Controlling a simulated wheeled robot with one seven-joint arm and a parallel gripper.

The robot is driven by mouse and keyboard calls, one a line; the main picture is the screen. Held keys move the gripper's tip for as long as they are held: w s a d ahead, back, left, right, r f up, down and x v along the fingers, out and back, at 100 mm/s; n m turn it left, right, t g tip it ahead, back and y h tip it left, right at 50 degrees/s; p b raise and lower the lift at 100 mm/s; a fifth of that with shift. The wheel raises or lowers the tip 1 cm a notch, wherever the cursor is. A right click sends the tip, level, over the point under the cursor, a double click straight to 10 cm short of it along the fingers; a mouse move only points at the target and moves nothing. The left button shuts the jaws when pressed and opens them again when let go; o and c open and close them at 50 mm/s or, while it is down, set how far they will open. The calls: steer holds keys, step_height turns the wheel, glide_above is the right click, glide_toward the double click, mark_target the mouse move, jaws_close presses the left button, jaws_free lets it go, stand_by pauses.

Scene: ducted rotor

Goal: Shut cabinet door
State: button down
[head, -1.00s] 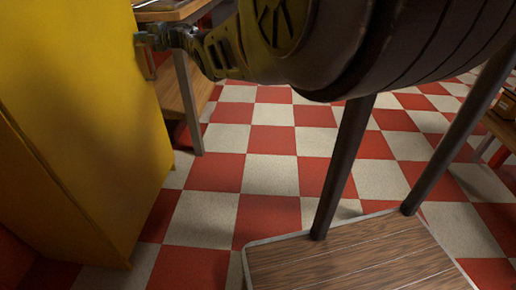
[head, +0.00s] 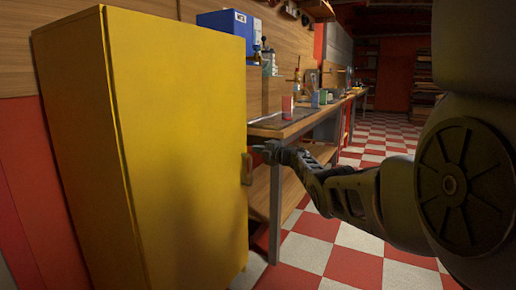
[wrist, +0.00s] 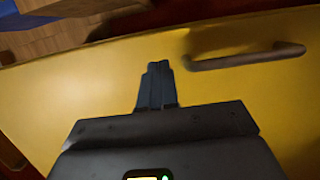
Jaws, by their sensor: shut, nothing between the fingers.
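The yellow cabinet (head: 75,150) stands at the left in the head view. Its door (head: 185,150) is the broad yellow face, with a dark seam along its left edge. The door handle (head: 246,168) sits near the door's right edge. My gripper (head: 262,150) is just right of the handle, its fingers shut and empty. In the wrist view the shut fingertips (wrist: 157,72) lie in front of the yellow door panel (wrist: 90,85), left of the bar handle (wrist: 245,58). I cannot tell whether they touch the panel. Any gap at the door's right edge is hidden.
A metal bench leg (head: 275,210) stands close behind my gripper. The red and white checkered floor (head: 340,250) is clear in front.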

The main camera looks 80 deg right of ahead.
steer(key=s+d+p+v, duration=0.1)
steer(key=p+v, duration=0.3)
steer(key=v, duration=0.5)
steer(key=shift+d, duration=0.4)
steer(key=shift+f, duration=0.1)
